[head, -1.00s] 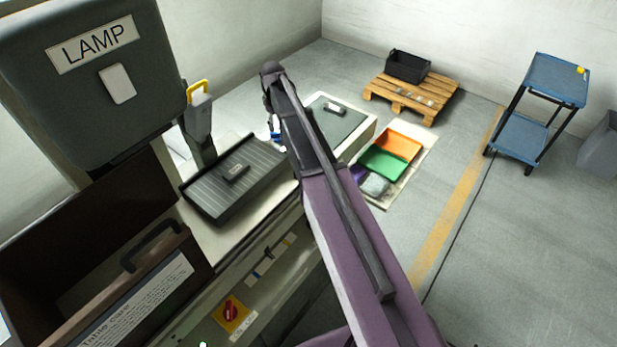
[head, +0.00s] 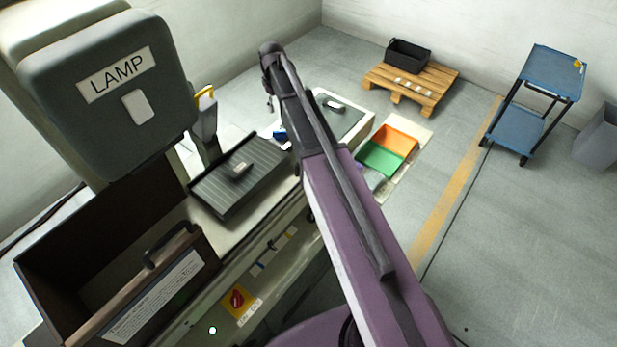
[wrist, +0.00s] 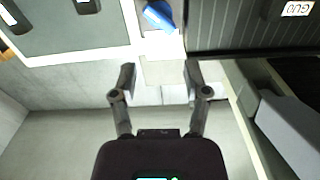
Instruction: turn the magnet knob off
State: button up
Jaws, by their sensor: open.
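My gripper (wrist: 157,80) is in the wrist view with its two dark fingers apart and nothing between them. In the head view my arm hides most of it. A dark ridged plate (head: 215,195) lies on the pale bench, with a small labelled block (head: 238,168) on top. The plate also shows at the upper right of the wrist view (wrist: 225,28), beyond the right finger. A red rotary knob (head: 237,299) sits on a yellow square on the machine's front. I cannot tell for certain which part is the magnet knob.
A grey-green lamp box (head: 120,100) and an open brown case (head: 140,290) stand at left. A blue item (wrist: 160,15) lies beside the ridged plate. Orange and green trays (head: 380,159), a pallet (head: 412,88) and a blue trolley (head: 548,75) stand beyond.

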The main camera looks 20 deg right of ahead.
jog(key=s+f+m+b, duration=0.2)
jog(key=s+m+b, duration=0.1)
jog(key=s, duration=1.2)
jog(key=s+d+f+m+b, duration=0.1)
jog(key=s+f+m+b, duration=0.2)
jog(key=s, duration=1.2)
jog(key=shift+f, duration=0.35)
jog(key=shift+s, duration=0.1)
